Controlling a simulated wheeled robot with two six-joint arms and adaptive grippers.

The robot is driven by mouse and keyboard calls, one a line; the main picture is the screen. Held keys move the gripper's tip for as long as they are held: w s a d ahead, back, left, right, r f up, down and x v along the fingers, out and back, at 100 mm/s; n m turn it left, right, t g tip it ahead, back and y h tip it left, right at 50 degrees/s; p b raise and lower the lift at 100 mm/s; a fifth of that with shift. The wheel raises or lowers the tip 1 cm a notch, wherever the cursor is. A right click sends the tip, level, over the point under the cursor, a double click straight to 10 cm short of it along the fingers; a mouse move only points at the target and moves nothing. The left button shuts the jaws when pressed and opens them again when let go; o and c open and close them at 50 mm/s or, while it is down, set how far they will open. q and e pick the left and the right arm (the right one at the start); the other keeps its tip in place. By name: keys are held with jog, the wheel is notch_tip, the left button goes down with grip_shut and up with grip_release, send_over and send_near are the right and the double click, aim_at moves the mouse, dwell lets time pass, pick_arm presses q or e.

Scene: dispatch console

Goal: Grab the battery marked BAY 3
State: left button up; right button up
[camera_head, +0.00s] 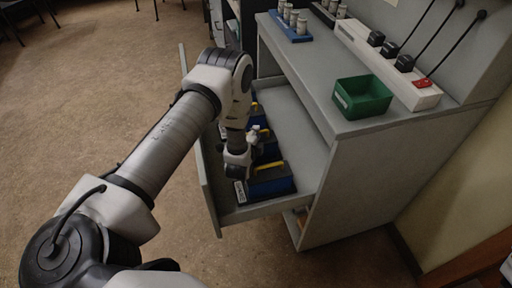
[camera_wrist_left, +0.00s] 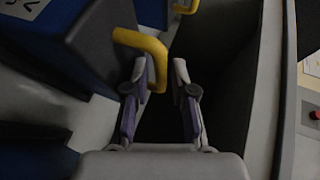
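Several blue batteries with yellow handles stand in a row in the open grey drawer (camera_head: 250,211) in the head view. The nearest battery (camera_head: 272,184) has a white label too small to read; another (camera_head: 268,150) stands behind it. I cannot tell which is marked BAY 3. My left gripper (camera_head: 239,168) is low over the drawer beside these two batteries, partly hiding them. In the left wrist view the gripper (camera_wrist_left: 159,75) is open. A yellow handle (camera_wrist_left: 143,43) reaches between its fingertips, close to the left finger. My right gripper is not in view.
A grey console top (camera_head: 300,75) rises right of the drawer. It bears a green bin (camera_head: 362,98), a blue rack (camera_head: 291,31) of small cylinders and a white panel (camera_head: 385,62) with black plugs and one red plug. The floor left of the drawer is clear.

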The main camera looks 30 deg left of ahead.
pick_arm(q)
grip_shut()
jog(key=shift+r, duration=0.1)
